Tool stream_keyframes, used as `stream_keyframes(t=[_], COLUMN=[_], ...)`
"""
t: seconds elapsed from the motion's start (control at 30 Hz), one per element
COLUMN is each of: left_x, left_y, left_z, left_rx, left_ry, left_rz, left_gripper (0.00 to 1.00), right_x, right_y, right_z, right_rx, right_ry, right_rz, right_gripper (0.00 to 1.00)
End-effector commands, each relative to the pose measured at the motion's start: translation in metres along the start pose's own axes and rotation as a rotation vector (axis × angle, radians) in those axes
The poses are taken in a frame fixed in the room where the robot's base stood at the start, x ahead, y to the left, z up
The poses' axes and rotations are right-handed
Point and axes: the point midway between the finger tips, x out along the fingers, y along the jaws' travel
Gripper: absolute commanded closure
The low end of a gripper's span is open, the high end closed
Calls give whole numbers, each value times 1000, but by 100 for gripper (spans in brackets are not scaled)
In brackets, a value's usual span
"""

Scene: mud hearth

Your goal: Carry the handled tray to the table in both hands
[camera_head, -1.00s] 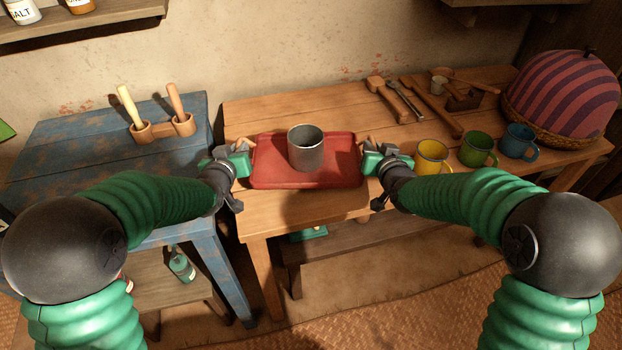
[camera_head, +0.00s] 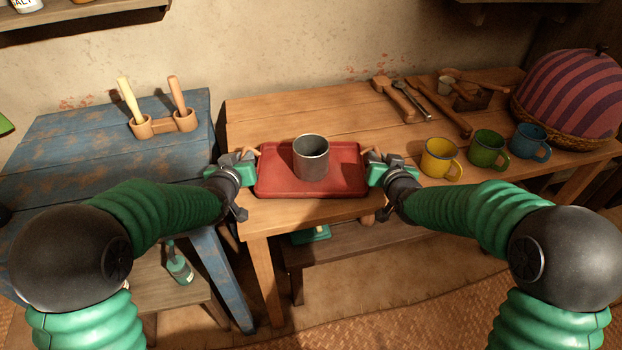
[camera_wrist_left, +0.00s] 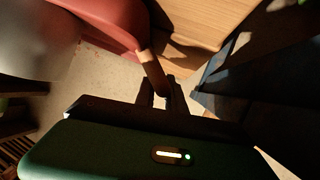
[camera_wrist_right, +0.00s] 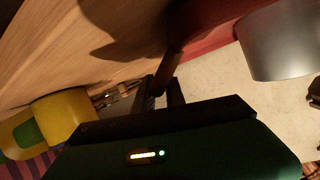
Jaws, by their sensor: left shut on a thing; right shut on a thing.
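The red handled tray (camera_head: 280,186) is level at the front part of the wooden table (camera_head: 265,125). A grey metal cup (camera_head: 311,160) stands upright on it. My left gripper (camera_head: 247,163) is shut on the tray's left handle, and my right gripper (camera_head: 374,163) is shut on its right handle. The left wrist view shows the handle (camera_wrist_left: 152,72) between the fingers, with the tray (camera_wrist_left: 110,20) beyond. In the right wrist view, the handle (camera_wrist_right: 170,65) is at the fingers and the cup (camera_wrist_right: 280,45) is at right. I cannot tell whether the tray's underside touches the table.
Yellow (camera_head: 441,160), green (camera_head: 488,150) and blue (camera_head: 529,143) mugs stand to the right, before a striped domed basket (camera_head: 570,90). Wooden tools (camera_head: 440,110) lie at the back. A blue table (camera_head: 70,150) stands at left, holding a wooden holder (camera_head: 165,125). A bench (camera_head: 350,252) stands below.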

Motion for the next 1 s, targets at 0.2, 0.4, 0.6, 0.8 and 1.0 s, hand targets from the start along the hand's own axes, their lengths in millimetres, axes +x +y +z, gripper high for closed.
stream_keyframes(t=[0.2,0.4,0.6,0.8,1.0], left_x=[2,2,0,-13,-31], left_y=[-7,-6,-4,3,14], left_z=[4,5,1,-30,-75], left_rx=[-3,-3,-3,-2,-1], left_ry=[-1,-3,-4,-2,-1], left_rz=[-10,-8,-7,-5,-3], left_gripper=[66,64,64,64,64], right_x=[2,2,0,-12,-31], right_y=[5,2,1,-5,-15], right_z=[4,4,-1,-31,-76], right_rx=[1,0,0,0,0], right_ry=[0,0,0,1,0], right_rz=[7,4,2,1,1], right_gripper=[65,63,63,63,63])
